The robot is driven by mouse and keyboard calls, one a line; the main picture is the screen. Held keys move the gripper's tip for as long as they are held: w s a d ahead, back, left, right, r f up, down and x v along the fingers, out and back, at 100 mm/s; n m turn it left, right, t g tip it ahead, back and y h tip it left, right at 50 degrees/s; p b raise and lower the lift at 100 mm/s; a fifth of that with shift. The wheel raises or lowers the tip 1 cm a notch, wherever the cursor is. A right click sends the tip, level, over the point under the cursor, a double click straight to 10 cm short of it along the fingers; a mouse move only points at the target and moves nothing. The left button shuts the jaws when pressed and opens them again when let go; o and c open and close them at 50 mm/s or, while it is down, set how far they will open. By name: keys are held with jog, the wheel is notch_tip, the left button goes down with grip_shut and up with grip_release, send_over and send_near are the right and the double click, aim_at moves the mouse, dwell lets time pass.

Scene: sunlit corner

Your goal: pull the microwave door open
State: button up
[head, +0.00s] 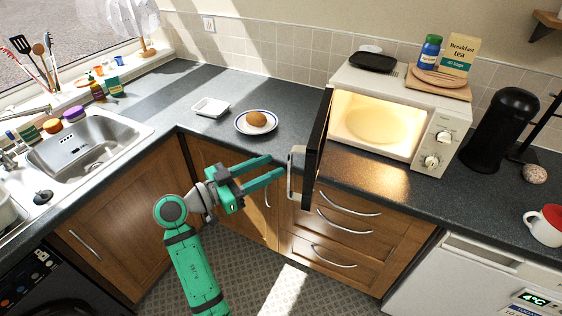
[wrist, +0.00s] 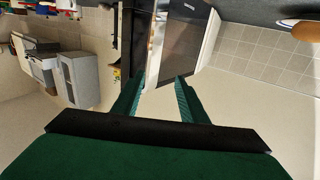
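The white microwave (head: 433,112) stands on the counter with its lit interior (head: 375,120) and turntable showing. Its dark door (head: 317,140) is hinged at the left and stands swung well out, seen nearly edge-on, past the counter's front edge. The pale door handle (head: 293,173) is on the door's outer left face. My gripper (head: 276,166) is open, its green fingers just left of the handle, pointing at it; I cannot tell whether they touch. In the wrist view my gripper (wrist: 160,80) has its fingers apart, with a dark panel (wrist: 184,42) and a pale bar beyond the tips.
A plate (head: 243,130) with a bun and a small white dish (head: 211,106) sit on the counter left of the door. Wooden drawers (head: 335,235) are below it. A black coffee machine (head: 497,128) and a mug (head: 545,229) stand at right. The floor below my gripper is clear.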

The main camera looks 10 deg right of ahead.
jog(key=v, duration=0.5)
jog(key=shift+s+d, duration=0.1)
jog(key=shift+s, duration=0.05)
jog(key=shift+d+f, duration=0.1)
